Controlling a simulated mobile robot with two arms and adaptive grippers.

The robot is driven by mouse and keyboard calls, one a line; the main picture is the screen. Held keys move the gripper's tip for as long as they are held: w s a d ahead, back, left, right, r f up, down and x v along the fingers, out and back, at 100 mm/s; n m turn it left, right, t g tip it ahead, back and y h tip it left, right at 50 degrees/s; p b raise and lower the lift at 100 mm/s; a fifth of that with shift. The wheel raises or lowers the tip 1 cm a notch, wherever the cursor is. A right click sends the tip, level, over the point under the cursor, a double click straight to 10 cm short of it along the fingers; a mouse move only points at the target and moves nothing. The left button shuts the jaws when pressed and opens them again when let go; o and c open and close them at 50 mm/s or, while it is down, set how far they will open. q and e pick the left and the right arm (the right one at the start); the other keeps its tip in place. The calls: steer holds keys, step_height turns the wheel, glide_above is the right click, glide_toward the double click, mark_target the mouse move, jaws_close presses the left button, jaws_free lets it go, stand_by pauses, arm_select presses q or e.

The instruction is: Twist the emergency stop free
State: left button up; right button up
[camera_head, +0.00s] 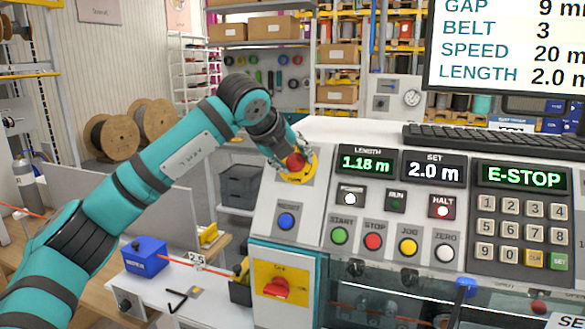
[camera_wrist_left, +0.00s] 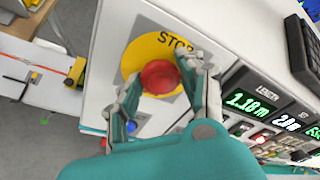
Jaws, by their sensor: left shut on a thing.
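The emergency stop (camera_head: 294,161) is a red mushroom button on a yellow round plate (camera_head: 296,176), at the upper left of the grey control panel. The left wrist view shows the red button (camera_wrist_left: 160,77) close up, with "STOP" lettering on the yellow plate (camera_wrist_left: 146,50). My left gripper (camera_head: 294,158) is at the button, with one finger on each side of it. In the left wrist view my left gripper (camera_wrist_left: 162,85) is shut on the button's sides. The panel display (camera_head: 521,177) reads "E-STOP" in green. My right gripper is in neither view.
Below the stop are a blue button (camera_head: 286,221) and a red rotary switch (camera_head: 275,287) on yellow. Displays, coloured buttons and a keypad (camera_head: 522,217) fill the panel to the right. A keyboard (camera_head: 495,142) lies on top. A blue box (camera_head: 145,257) stands on the lower left bench.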

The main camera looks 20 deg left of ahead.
arm_select(q)
steer(key=m+b, duration=0.1)
steer(key=m, duration=0.2)
steer(key=shift+s, duration=0.1)
steer(key=shift+m+y, duration=0.3)
stand_by(0.4)
steer(key=o, duration=1.2)
steer(key=shift+w, duration=0.2)
steer(key=v, duration=1.2)
steer(key=shift+w+d+r, duration=0.1)
